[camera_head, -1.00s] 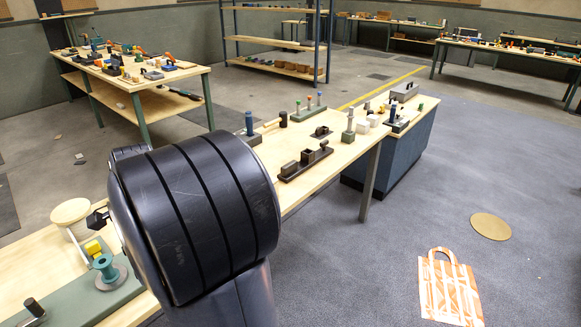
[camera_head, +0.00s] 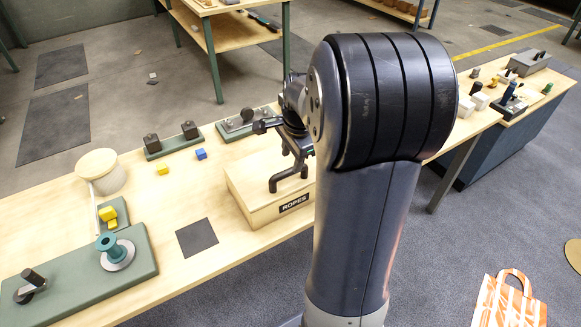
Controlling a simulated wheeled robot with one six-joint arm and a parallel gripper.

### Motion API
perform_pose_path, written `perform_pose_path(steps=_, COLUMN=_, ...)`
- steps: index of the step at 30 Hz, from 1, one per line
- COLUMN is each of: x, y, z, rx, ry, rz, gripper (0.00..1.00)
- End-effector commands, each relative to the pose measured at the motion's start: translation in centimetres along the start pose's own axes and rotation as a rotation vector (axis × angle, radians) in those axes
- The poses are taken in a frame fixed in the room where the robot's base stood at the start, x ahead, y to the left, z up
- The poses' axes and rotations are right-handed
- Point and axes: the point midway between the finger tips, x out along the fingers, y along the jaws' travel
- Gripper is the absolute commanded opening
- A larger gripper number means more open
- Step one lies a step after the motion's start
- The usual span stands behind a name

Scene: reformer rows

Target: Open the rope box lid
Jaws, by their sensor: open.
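The rope box (camera_head: 239,197) is a pale wooden box with a black "ROPES" label on its front. It stands on the long wooden bench, left of my arm. Its lid (camera_head: 246,182) lies flat on top and looks closed. My arm hides the box's right side. My gripper (camera_head: 288,184) is dark and open, with its fingers pointing down over the lid. I cannot tell whether the fingertips touch the lid, and I see nothing held between them.
A dark square mat (camera_head: 197,237) lies left of the box. A green board with a teal spool (camera_head: 109,245) is at the bench's left. A cream round container (camera_head: 101,170), yellow and blue blocks (camera_head: 201,154) and a green fixture (camera_head: 172,143) stand behind. Bare bench surrounds the mat.

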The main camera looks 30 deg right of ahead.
Motion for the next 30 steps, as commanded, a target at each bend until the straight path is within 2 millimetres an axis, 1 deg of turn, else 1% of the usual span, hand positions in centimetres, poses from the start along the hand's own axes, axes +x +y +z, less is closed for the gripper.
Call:
perform_pose_path(steps=1, x=1.1, y=0.1, z=0.1, rx=0.000, ry=-0.002, rz=0.005, gripper=0.41)
perform_pose_path(steps=3, x=2.3, y=0.1, z=0.1, rx=0.000, ry=-0.002, rz=0.004, gripper=0.41)
perform_pose_path(steps=6, x=3.6, y=0.0, z=0.0, rx=0.000, ry=-0.001, rz=0.002, gripper=0.41)
perform_pose_path(steps=9, x=4.5, y=0.0, z=0.0, rx=0.000, ry=-0.001, rz=0.001, gripper=0.41)
perform_pose_path(steps=13, x=5.0, y=0.0, z=0.0, rx=0.000, ry=-0.001, rz=0.000, gripper=0.41)
perform_pose_path(steps=20, x=5.0, y=0.0, z=0.0, rx=0.001, ry=0.000, rz=0.000, gripper=0.41)
perform_pose_path(steps=30, x=5.0, y=0.0, z=0.0, rx=0.001, ry=0.000, rz=-0.001, gripper=0.14)
